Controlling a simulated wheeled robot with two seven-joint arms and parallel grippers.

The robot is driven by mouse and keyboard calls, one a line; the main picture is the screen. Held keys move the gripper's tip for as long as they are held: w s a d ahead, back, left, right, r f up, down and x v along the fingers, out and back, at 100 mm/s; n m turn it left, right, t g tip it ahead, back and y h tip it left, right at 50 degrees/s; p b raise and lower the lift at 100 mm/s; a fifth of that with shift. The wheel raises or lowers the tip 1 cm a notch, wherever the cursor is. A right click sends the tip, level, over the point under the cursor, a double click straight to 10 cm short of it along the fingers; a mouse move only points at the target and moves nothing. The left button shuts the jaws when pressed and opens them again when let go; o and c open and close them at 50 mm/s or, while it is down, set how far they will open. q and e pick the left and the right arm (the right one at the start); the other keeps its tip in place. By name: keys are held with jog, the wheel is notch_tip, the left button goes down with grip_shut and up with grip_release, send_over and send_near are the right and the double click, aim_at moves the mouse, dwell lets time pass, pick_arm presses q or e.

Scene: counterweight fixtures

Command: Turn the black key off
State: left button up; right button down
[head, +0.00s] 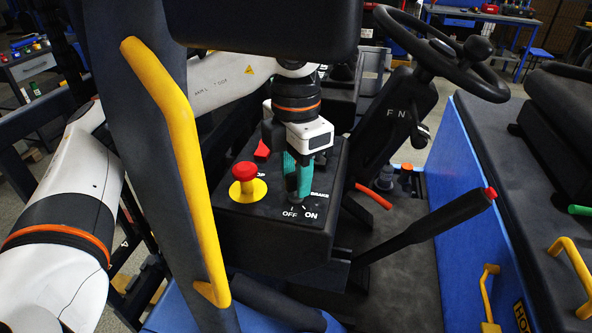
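My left gripper (298,190) points down at the black control panel, with its teal fingertips just above the OFF and ON marks. The fingers are close together and seen nearly edge-on. The black key (296,205) is mostly hidden behind and between the fingertips; only a little dark material shows below them. I cannot tell whether the fingers press on it, or which mark the key points to. The OFF mark (291,213) is at the left and the ON mark (311,216) at the right. My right gripper is not in view.
A red mushroom button (244,172) on a yellow disc stands left of the gripper. A red switch (262,151) sits behind it. A black lever (440,222) slopes up to the right. A steering wheel (440,50) is above right. A yellow handrail (180,150) stands at the left.

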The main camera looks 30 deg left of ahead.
pick_arm(q)
jog(key=shift+c, duration=0.4)
grip_shut()
jog(key=shift+n, duration=0.3)
jog(key=shift+n+b, duration=0.45)
jog(key=shift+n, duration=0.85)
jog(key=n, duration=0.5)
jog(key=shift+n+b, duration=0.3)
jog(key=shift+b, duration=0.05)
